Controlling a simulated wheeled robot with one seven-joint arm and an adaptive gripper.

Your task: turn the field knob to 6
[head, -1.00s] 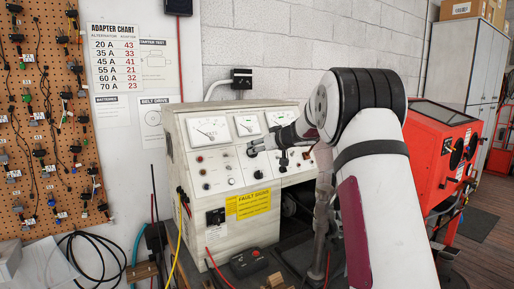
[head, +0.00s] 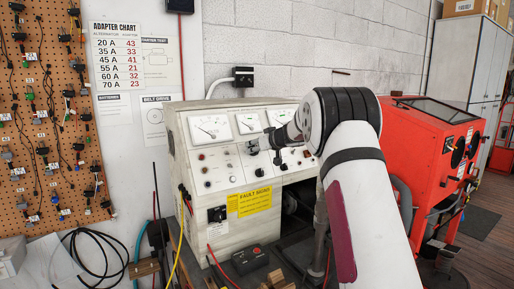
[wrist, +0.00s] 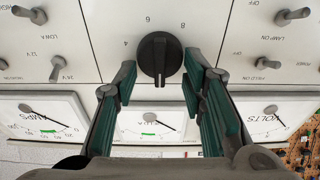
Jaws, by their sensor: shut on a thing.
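The field knob (wrist: 159,57), black and round with a raised grip bar, is in the upper middle of the wrist view. The marks 4, 6 and 8 show around its upper side there. The bar stands nearly upright in that view, one end towards the 6 and the other towards the meters. In the head view my gripper (head: 266,152) is at the middle of the bench panel and mostly hides the knob.
The pale test bench (head: 185,150) carries meters above and toggle switches (wrist: 290,15) beside the knob. A red machine (head: 410,140) stands close to my arm on the right. A yellow label (head: 249,203) and a red-buttoned box (head: 249,260) are below.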

